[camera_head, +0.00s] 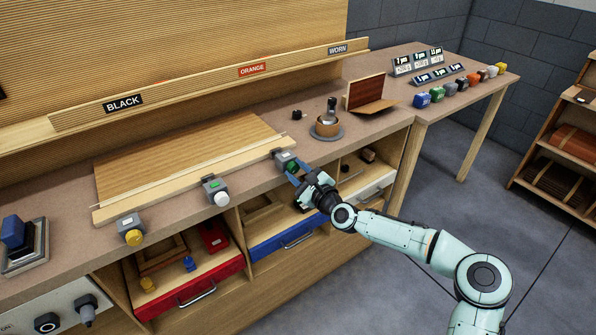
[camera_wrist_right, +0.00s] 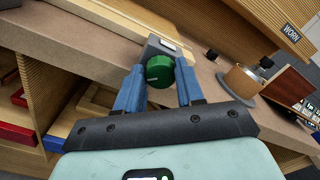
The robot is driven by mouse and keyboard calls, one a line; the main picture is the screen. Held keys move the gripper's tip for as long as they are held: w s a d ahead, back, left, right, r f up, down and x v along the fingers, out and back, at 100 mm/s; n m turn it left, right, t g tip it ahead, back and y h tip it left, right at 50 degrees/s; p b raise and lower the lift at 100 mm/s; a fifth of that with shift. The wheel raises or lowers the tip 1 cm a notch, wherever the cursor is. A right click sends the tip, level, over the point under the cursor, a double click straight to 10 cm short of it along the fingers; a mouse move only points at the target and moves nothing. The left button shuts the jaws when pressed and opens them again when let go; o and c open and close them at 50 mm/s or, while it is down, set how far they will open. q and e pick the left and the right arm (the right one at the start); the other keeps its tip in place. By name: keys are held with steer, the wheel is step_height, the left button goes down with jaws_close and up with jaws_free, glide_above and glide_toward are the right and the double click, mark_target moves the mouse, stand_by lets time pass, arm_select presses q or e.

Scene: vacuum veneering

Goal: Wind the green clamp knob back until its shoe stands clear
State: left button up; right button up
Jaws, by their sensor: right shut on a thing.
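The green clamp knob (camera_wrist_right: 160,71) sits between the two blue fingers of my right gripper (camera_wrist_right: 159,84) in the right wrist view, with a finger on each side. In the head view the right gripper (camera_head: 294,176) reaches the rightmost grey clamp (camera_head: 284,156) at the bench's front edge, and the fingers partly cover the knob. The clamp stands at the right end of a pale wooden bar (camera_head: 180,178) along the front of a veneer panel (camera_head: 190,150). The clamp's shoe is too small and hidden to tell whether it touches the bar. My left gripper is out of view.
Clamps with a white knob (camera_head: 221,198) and a yellow knob (camera_head: 133,237) stand further left. Below are open drawers, one red (camera_head: 200,290) and one blue (camera_head: 275,242). A pot (camera_head: 327,124) stands right of the clamp. Floor on the right is clear.

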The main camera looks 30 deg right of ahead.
steer(key=n, duration=0.5)
steer(key=shift+n, duration=0.4)
steer(key=n, duration=0.4)
steer(key=shift+a+f, duration=0.1)
steer(key=shift+f, duration=0.05)
steer(key=n, duration=0.5)
steer(key=shift+f+n, duration=0.1)
steer(key=shift+n, duration=0.3)
steer(key=n+b, duration=0.1)
steer(key=n, duration=0.3)
steer(key=shift+n, duration=0.3)
steer(key=n+b, duration=0.1)
steer(key=n, duration=0.2)
steer(key=shift+f+n, duration=0.1)
steer(key=shift+n, duration=0.2)
steer(key=n+b, duration=0.3)
steer(key=n, duration=0.3)
steer(key=shift+d, duration=0.2)
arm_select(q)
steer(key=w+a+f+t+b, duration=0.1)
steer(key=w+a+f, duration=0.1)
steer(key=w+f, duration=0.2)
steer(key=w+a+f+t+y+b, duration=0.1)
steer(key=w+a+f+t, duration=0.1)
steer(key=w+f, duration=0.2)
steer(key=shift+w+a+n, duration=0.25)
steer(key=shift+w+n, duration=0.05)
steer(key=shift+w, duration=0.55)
arm_select(e)
steer(key=shift+n, duration=1.5)
